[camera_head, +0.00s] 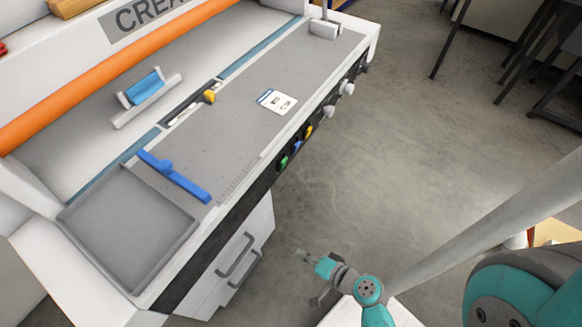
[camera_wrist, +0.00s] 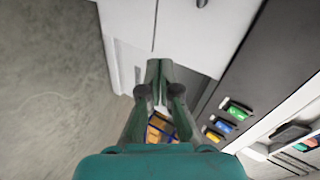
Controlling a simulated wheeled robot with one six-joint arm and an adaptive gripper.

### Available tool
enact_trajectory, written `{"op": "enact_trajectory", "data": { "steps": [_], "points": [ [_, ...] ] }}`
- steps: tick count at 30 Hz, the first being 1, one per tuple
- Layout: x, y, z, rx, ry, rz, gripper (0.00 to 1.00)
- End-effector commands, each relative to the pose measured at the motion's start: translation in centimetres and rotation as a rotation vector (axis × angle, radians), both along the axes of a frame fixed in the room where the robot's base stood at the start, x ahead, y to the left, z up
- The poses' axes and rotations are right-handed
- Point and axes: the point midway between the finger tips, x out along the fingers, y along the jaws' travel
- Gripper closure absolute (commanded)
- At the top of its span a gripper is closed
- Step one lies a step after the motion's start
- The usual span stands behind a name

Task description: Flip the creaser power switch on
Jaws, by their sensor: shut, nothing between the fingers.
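The creaser (camera_head: 230,140) is a white and grey machine with an orange bar, filling the left of the head view. On its dark front panel are a green control (camera_head: 283,162), a blue control (camera_head: 297,146) and a yellow control (camera_head: 309,131). In the wrist view the green control (camera_wrist: 238,112), blue control (camera_wrist: 221,126) and yellow control (camera_wrist: 213,137) sit right of my fingers. I cannot read which is the power switch or its position. My gripper (camera_head: 303,253) is shut and empty, below and apart from the panel; its fingertips (camera_wrist: 160,66) meet in the wrist view.
White drawers (camera_head: 232,262) with grey handles are under the creaser. Grey knobs (camera_head: 346,88) stick out farther along the panel. A blue guide (camera_head: 175,177), a grey tray (camera_head: 128,230) and a card (camera_head: 276,102) are on top. Open floor (camera_head: 400,130) lies right of the machine.

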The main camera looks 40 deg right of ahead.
Motion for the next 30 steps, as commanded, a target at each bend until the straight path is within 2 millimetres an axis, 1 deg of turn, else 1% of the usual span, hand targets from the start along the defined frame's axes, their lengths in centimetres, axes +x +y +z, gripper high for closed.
{"op": "enact_trajectory", "data": {
  "steps": [1, 3, 5, 8, 9, 11, 12, 16, 18, 21, 24, 30],
  "points": [
    [1.3, -1.1, 0.3, 0.048, -0.036, -0.011, 1.00],
    [2.8, -2.4, 1.0, 0.118, -0.094, -0.014, 1.00],
    [3.9, -3.7, 1.8, 0.173, -0.148, -0.012, 1.00],
    [5.4, -6.2, 3.7, 0.251, -0.252, -0.004, 1.00],
    [5.8, -7.3, 4.6, 0.275, -0.296, 0.003, 1.00],
    [6.2, -8.8, 6.0, 0.305, -0.363, 0.013, 1.00],
    [6.3, -9.8, 7.0, 0.319, -0.406, 0.022, 1.00],
    [6.0, -12.1, 9.8, 0.337, -0.522, 0.051, 1.00],
    [5.7, -13.0, 10.8, 0.341, -0.566, 0.063, 1.00],
    [5.4, -13.6, 11.7, 0.341, -0.605, 0.077, 1.00],
    [5.3, -13.9, 12.1, 0.340, -0.620, 0.082, 1.00],
    [5.3, -13.9, 12.1, 0.340, -0.621, 0.083, 1.00]
  ]
}}
